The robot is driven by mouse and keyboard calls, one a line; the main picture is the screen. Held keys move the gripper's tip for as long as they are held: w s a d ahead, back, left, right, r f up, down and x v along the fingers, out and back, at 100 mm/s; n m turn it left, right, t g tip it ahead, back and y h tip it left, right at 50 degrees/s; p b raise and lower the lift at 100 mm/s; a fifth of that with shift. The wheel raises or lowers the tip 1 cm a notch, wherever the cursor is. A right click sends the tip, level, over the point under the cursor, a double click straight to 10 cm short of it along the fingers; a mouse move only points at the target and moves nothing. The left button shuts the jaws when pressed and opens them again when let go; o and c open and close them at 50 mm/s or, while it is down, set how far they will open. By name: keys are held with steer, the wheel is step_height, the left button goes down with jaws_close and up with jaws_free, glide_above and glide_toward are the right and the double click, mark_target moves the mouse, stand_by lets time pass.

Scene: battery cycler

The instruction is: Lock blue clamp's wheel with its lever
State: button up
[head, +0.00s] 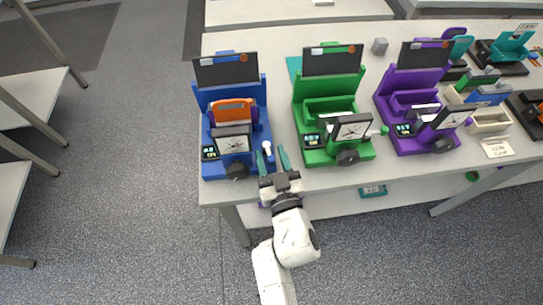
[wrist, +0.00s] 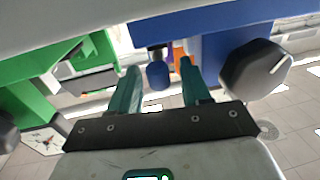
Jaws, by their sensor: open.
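The blue clamp (head: 213,165) stands at the left end of the table and also shows at the upper right of the wrist view (wrist: 215,45). Its black wheel (head: 237,170) is on its front face and appears large in the wrist view (wrist: 257,69). A small lever with a rounded end (head: 267,148) sticks out at the clamp's right side; the wrist view shows a blue knob (wrist: 158,75). My gripper (head: 272,156) is open, its teal fingers on either side of the knob in the wrist view. Contact cannot be made out.
The green clamp (head: 312,155) stands close on the right of my gripper, with the purple clamp (head: 409,143) beyond it. An orange item (head: 233,106) sits in the blue clamp. The table's front edge (head: 330,188) runs below my gripper. Floor in front is clear.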

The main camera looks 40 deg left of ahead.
steer(key=shift+c, duration=0.2)
jaws_close()
steer(key=shift+f+b, duration=0.15)
steer(key=shift+b, duration=0.15)
steer(key=b, duration=0.3)
steer(key=shift+f+t, duration=0.1)
steer(key=shift+t, duration=0.2)
steer(key=b, duration=0.4)
steer(key=m+t+h+b, duration=0.1)
steer(key=b, duration=0.4)
steer(key=shift+s+a, duration=0.2)
steer(key=shift+a, duration=0.1)
steer(key=shift+s+r+m+b, duration=0.1)
steer(key=shift+r+m+b, duration=0.2)
steer(key=shift+b, duration=0.8)
steer(key=shift+o, duration=0.2)
jaws_free()
steer(key=shift+d, duration=0.1)
